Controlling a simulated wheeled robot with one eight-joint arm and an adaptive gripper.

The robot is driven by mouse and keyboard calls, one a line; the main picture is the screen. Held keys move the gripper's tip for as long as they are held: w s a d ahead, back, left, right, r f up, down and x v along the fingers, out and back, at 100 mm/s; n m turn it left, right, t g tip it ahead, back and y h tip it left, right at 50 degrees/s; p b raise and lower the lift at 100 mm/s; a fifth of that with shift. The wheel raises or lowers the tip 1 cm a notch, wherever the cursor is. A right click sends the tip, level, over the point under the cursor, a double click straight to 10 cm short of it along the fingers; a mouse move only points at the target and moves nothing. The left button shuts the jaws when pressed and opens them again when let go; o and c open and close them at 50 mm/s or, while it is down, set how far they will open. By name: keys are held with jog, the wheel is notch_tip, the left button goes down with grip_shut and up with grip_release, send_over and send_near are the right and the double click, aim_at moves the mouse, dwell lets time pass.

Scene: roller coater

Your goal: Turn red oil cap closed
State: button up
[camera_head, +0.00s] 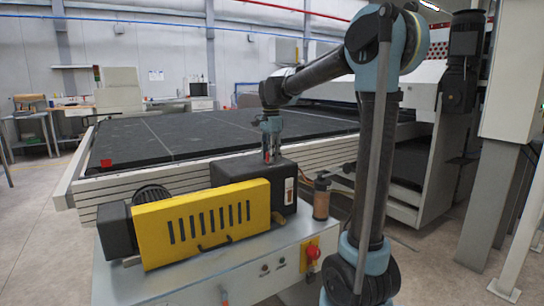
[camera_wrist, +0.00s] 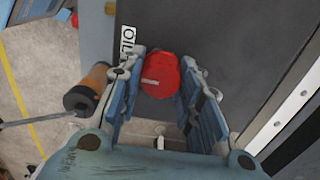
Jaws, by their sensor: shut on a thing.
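The red oil cap (camera_wrist: 160,78) sits on top of a dark box (camera_wrist: 215,25) beside a white label reading OIL (camera_wrist: 127,46). In the wrist view my gripper (camera_wrist: 162,82) has one finger on each side of the cap and is shut on it. In the head view my gripper (camera_head: 270,155) points down onto the top of the black box (camera_head: 228,168) behind the yellow guard. The cap is too small to make out clearly in the head view. A pale raised mark shows on the cap's face.
The yellow slotted guard (camera_head: 205,222) stands in front of the box, with a black motor (camera_head: 117,230) at its left. A brown cylinder (camera_head: 321,200) stands at the right. A red switch (camera_head: 312,253) is on the cabinet front. A large dark table (camera_head: 220,135) lies behind.

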jog(key=o, duration=1)
jog(key=shift+w+a, duration=0.1)
jog(key=shift+a, duration=0.15)
jog(key=shift+o, duration=0.2)
jog(key=shift+d, duration=0.1)
jog(key=shift+r, duration=0.25)
notch_tip(320, 180, up, 11)
jog(key=shift+r, duration=0.2)
